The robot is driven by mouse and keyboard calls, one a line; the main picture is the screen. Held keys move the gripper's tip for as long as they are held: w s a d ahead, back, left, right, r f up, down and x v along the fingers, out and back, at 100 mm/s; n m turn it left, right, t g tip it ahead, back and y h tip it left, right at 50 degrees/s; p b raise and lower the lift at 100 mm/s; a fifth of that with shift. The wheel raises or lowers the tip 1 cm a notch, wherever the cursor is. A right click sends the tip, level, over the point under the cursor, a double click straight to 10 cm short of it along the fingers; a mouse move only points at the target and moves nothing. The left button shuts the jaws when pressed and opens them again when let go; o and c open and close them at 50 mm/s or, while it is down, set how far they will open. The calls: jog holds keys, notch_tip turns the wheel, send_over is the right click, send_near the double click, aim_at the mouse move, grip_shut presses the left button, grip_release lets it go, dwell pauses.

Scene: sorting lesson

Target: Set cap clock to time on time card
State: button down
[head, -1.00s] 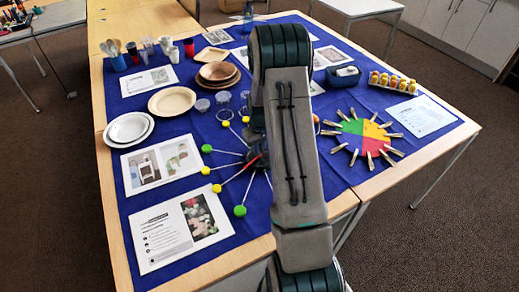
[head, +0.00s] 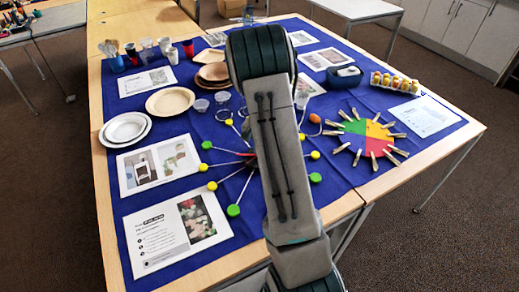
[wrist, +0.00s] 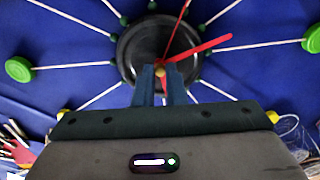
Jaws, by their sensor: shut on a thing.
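The cap clock (head: 242,170) lies on the blue cloth, with white spokes ending in green and yellow caps; my arm hides much of it in the head view. In the wrist view its black round hub (wrist: 128,50) is near the middle. A longer thin red hand (wrist: 176,28) points up and slightly right, and a thicker red hand (wrist: 205,47) points right. My gripper (wrist: 160,72) is at the hub's centre, its blue fingers close together by the gold pivot. It is shut on a red hand near the pivot; which hand is unclear. No card's time is readable.
Printed cards lie at the left (head: 175,230), (head: 158,165) and right (head: 421,116). A coloured disc with clothespins (head: 365,133) lies to the right.

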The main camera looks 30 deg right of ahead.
jog(key=shift+m, duration=1)
dwell(0.5)
jog(key=c, duration=1.5)
grip_release()
notch_tip(320, 180, up, 14)
jog(key=shift+f, duration=0.1)
